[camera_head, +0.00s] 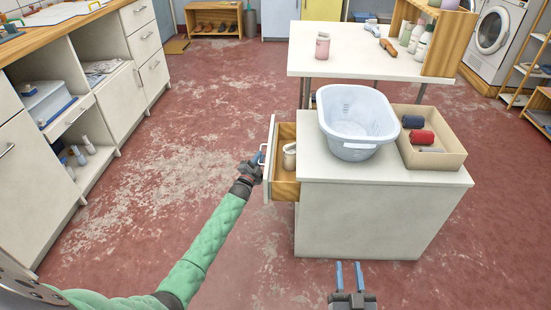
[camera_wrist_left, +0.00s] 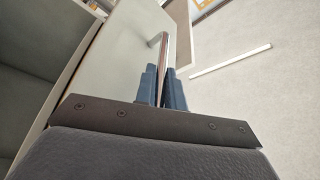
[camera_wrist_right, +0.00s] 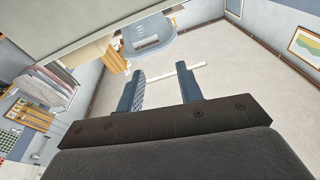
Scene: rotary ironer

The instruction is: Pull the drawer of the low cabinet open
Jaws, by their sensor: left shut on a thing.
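The low cabinet (camera_head: 365,215) is a pale box with a white top. Its drawer (camera_head: 284,185) stands partly open on the left side, with a wooden inside that holds a light-coloured container (camera_head: 289,157). My left gripper (camera_head: 257,162) is at the drawer's front, shut on the drawer handle (camera_head: 264,152). In the left wrist view the metal handle (camera_wrist_left: 163,55) passes between the blue fingers (camera_wrist_left: 164,88). My right gripper (camera_head: 349,276) is open and empty in front of the cabinet's near side. Its two fingers also show apart in the right wrist view (camera_wrist_right: 160,95).
On the cabinet top stand a pale blue basin (camera_head: 357,120) and a cardboard box (camera_head: 443,150) with dark and red rolls. A white table (camera_head: 340,62) is behind. Counters with drawers (camera_head: 125,95) line the left. The red floor (camera_head: 170,150) between is clear.

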